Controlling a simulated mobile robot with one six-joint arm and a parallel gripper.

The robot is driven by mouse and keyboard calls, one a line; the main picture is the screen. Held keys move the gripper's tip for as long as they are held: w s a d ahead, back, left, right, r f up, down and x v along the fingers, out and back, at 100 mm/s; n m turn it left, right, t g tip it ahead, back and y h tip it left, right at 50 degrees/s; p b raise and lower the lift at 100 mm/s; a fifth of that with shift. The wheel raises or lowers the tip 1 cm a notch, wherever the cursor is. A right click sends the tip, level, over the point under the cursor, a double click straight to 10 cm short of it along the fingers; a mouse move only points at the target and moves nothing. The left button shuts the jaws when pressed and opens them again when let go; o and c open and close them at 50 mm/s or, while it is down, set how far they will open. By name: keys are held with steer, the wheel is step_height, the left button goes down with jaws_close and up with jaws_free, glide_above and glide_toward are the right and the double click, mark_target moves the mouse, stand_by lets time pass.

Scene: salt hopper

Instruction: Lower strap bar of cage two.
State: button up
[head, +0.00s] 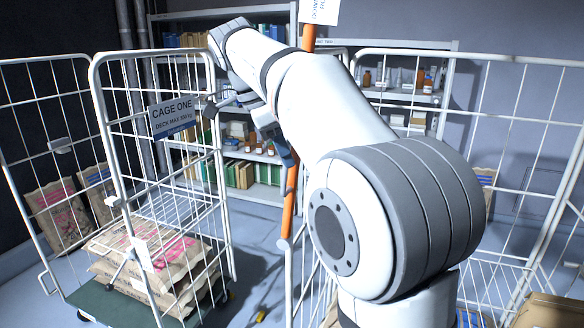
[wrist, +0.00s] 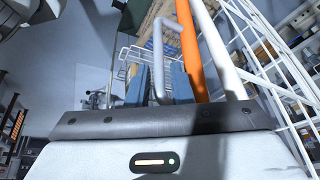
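The orange strap bar (head: 291,190) stands almost upright at the near corner of cage two (head: 530,115), with a white tag (head: 319,10) at its top. My arm hides much of the cage. In the wrist view the orange bar (wrist: 190,50) runs beside a white cage post (wrist: 220,50), and a grey bent handle (wrist: 159,60) shows left of it. My gripper (head: 284,148) is close to the bar in the head view. In the wrist view my gripper's blue fingers (wrist: 160,82) are apart, with the handle between them and gaps visible; contact cannot be told.
Cage one (head: 97,110), with a sign (head: 173,118) and stacked sacks (head: 150,250), stands at the left. Shelves (head: 255,175) with boxes and bottles line the back wall. A strip of bare floor (head: 255,260) lies between the cages.

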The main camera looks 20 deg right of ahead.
steer(key=shift+x, duration=1.75)
steer(key=shift+c, duration=0.4)
jaws_close()
